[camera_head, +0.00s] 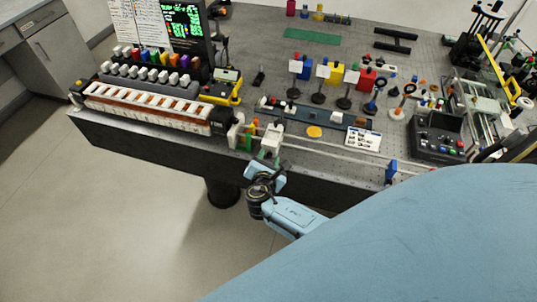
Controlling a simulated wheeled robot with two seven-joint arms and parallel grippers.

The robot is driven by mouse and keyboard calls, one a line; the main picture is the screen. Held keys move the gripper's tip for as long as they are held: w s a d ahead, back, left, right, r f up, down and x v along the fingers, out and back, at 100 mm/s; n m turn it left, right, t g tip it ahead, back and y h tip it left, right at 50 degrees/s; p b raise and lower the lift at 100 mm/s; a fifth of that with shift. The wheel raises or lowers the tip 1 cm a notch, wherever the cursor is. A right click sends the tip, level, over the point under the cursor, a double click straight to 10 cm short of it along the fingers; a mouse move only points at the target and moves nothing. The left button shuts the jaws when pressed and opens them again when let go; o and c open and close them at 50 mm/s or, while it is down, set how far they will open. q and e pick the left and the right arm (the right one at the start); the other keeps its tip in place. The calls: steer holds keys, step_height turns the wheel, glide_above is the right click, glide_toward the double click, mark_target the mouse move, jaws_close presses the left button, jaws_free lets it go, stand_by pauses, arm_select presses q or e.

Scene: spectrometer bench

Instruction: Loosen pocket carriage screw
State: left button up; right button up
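A pale rail (340,160) runs along the front edge of the bench, with a blue block (391,172) near its right end. A pale upright block (272,138), which looks like the pocket carriage, stands on the left part of the rail. Its screw is too small or hidden to make out. My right gripper (268,155) reaches up from below the bench's front edge, right at this block; I cannot tell whether it touches. Its fingers blend with the block, so their opening does not show. My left gripper is out of view.
A long rack with orange-marked slots (150,108) stands at the bench's left. Filter stands (320,82), a yellow disc (314,132), a label card (363,138) and a dark control box (438,135) stand behind the rail. The floor in front is clear.

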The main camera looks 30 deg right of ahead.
steer(key=v, duration=1.3)
steer(key=shift+r, duration=0.15)
steer(key=shift+s+a, duration=0.1)
steer(key=s+f+m+g+y+b, duration=0.25)
steer(key=s+f, duration=0.25)
steer(key=f, duration=0.6)
steer(key=s+f+m+g+y+b, duration=0.1)
steer(key=s+f+m+g+b, duration=0.2)
steer(key=f, duration=0.7)
steer(key=s+f+m+g+y+b, duration=0.1)
steer(key=s+f+y+b, duration=0.15)
steer(key=s+f, duration=0.6)
steer(key=s+d+f+m+g+y+b, duration=0.3)
steer(key=s+f+m+b, duration=0.5)
steer(key=s+f+m, duration=0.6)
steer(key=s+f, duration=0.4)
steer(key=f, duration=0.2)
steer(key=shift+d+b, duration=0.4)
